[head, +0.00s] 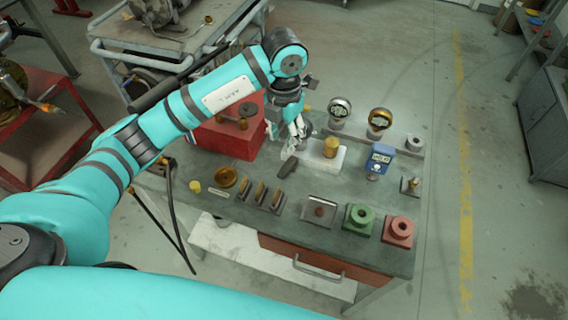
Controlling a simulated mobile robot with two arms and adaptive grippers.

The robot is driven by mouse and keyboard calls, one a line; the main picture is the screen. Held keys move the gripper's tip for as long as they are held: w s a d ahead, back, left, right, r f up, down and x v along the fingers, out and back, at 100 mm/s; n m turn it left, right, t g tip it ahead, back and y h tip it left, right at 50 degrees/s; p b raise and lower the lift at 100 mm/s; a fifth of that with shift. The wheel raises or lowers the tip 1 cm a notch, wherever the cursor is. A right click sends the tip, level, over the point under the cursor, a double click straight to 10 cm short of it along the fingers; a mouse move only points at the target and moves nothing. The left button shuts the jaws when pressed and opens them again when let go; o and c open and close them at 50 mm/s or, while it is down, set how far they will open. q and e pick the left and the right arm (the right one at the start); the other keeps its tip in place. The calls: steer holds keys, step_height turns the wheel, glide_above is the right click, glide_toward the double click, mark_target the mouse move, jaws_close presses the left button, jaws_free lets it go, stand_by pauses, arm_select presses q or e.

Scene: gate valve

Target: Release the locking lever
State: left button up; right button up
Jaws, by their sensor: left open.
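My left gripper (297,138) points down over the back middle of the workbench (250,222), right of a red block (228,140). It is open, with no object seen between its fingers. A dark grey lever-like piece (287,167) lies just below and in front of the fingers; it may be the locking lever, but I cannot tell for sure. A small gap seems to separate it from the fingers. A white block with a brass cylinder (331,148) stands right of the gripper. My forearm hides part of the red block's top. My right gripper is out of view.
Two round gauges (340,110) and a blue meter (379,160) stand at the right. A green block (358,221) and a pink block (398,231) stand at the front edge. A brass dish (225,178) lies at the left. A grey cart (150,45) stands behind.

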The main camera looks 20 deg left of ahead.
mark_target(284, 169)
arm_select(q)
step_height(284, 169, down, 12)
steer(key=shift+r+p, duration=0.1)
steer(key=shift+p, duration=0.65)
